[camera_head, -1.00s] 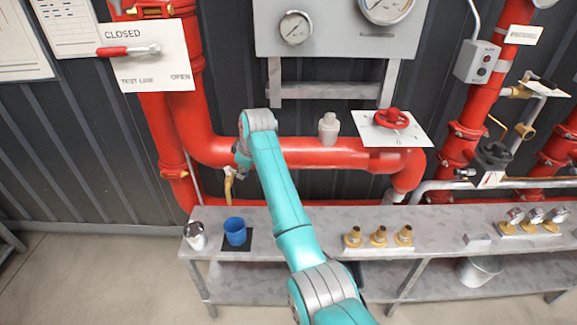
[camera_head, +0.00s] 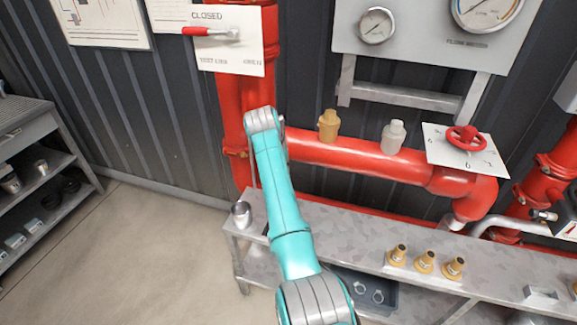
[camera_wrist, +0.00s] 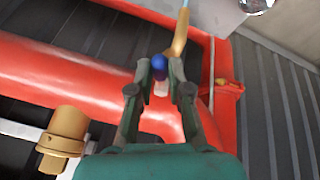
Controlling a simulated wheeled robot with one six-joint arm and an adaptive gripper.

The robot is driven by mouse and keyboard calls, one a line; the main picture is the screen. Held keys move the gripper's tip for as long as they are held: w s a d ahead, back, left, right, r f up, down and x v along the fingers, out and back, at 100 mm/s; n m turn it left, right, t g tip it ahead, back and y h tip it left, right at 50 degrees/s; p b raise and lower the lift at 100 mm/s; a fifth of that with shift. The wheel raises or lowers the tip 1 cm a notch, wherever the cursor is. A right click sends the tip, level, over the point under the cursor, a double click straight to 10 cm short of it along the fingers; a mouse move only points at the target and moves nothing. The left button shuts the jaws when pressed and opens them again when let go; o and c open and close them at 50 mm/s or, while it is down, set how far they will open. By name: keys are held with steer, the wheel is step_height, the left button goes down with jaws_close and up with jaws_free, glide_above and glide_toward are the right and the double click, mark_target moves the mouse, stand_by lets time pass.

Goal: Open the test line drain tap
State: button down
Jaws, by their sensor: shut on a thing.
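The test line drain tap shows in the wrist view as a brass spout (camera_wrist: 179,45) beside the red pipe, with a narrow pale blue strip running from its end. Its small blue-tipped handle (camera_wrist: 159,66) lies between my fingertips. My gripper (camera_wrist: 158,80) is shut on this handle. In the head view my arm covers the tap and the gripper. The test line lever (camera_head: 210,32) has a red grip and lies level on a white plate, its grip pointing left, under the word CLOSED.
A brass fitting (camera_head: 328,125), a pale fitting (camera_head: 393,136) and a red handwheel (camera_head: 464,138) are along the red pipe (camera_head: 370,157). A metal cup (camera_head: 241,213) and several brass nozzles (camera_head: 425,261) stand on the grey bench (camera_head: 360,225). Open floor lies at left.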

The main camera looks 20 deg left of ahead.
steer(key=shift+s+a+m+h, duration=0.1)
steer(key=shift+a+m+h, duration=0.35)
steer(key=shift+m, duration=0.5)
steer(key=shift+s+a+m+h, duration=0.1)
steer(key=shift+a+m+h, duration=0.35)
steer(key=shift+m, duration=0.5)
steer(key=shift+a, duration=0.15)
steer(key=c, duration=1.1)
jaws_free()
steer(key=v, duration=1.2)
steer(key=shift+w, duration=0.2)
